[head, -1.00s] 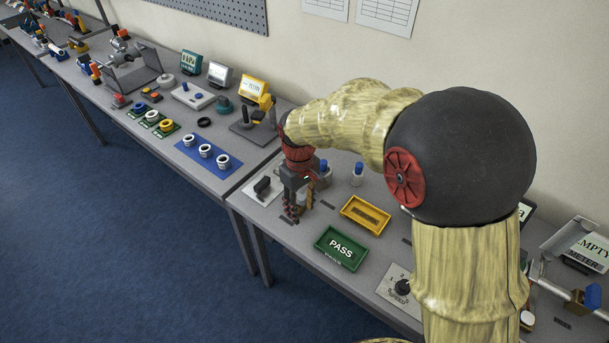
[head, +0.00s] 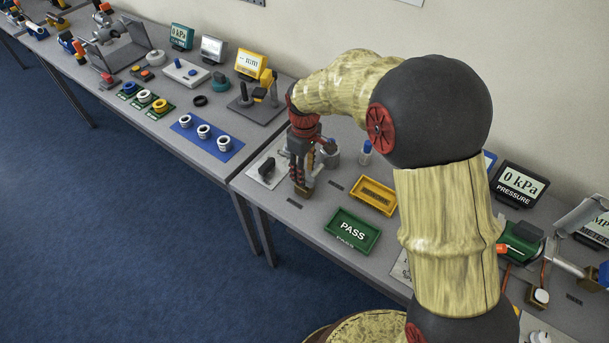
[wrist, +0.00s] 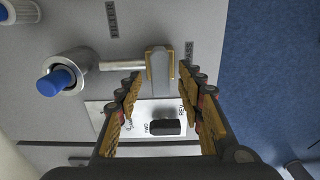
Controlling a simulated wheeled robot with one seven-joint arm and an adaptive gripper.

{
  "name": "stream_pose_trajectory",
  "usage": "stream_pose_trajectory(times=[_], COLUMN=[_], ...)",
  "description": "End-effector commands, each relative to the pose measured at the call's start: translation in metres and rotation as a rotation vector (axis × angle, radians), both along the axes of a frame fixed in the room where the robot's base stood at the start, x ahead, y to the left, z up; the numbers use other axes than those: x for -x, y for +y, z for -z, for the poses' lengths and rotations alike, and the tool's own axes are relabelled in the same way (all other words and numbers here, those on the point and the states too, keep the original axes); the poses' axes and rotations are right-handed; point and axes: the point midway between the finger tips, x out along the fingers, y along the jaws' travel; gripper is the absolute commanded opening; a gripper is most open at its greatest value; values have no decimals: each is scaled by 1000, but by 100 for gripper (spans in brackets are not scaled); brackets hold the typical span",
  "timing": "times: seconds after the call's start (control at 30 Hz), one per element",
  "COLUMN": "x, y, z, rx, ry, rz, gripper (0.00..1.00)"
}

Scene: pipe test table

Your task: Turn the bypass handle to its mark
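The bypass handle (wrist: 160,72) is a grey lever on a brass valve body, beside the label "BYPASS" (wrist: 188,55) in the wrist view. It points down the picture, towards my gripper. A pipe joins the brass body to a blue-capped cylinder (wrist: 62,82) at left. My gripper (wrist: 160,80) is open, one finger on each side of the lever; I cannot tell whether either touches it. In the head view my gripper (head: 301,186) points down over the valve and hides most of it. I cannot make out the mark.
A white plate with a black knob (wrist: 165,127) lies close to the fingers. A green PASS tray (head: 352,232) and a yellow tray (head: 373,196) lie to the right in the head view. Another blue-capped cylinder (head: 365,152) stands behind. Front table space near the gripper is clear.

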Motion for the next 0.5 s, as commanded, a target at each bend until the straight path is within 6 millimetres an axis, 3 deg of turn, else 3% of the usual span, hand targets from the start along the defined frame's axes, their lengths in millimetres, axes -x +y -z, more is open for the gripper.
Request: stream_pose_trajectory(times=[0.2,0.5], x=[0,0], y=[0,0], z=[19,21], rx=[0,0], ry=[1,0], rz=[0,1], gripper=[38,38])
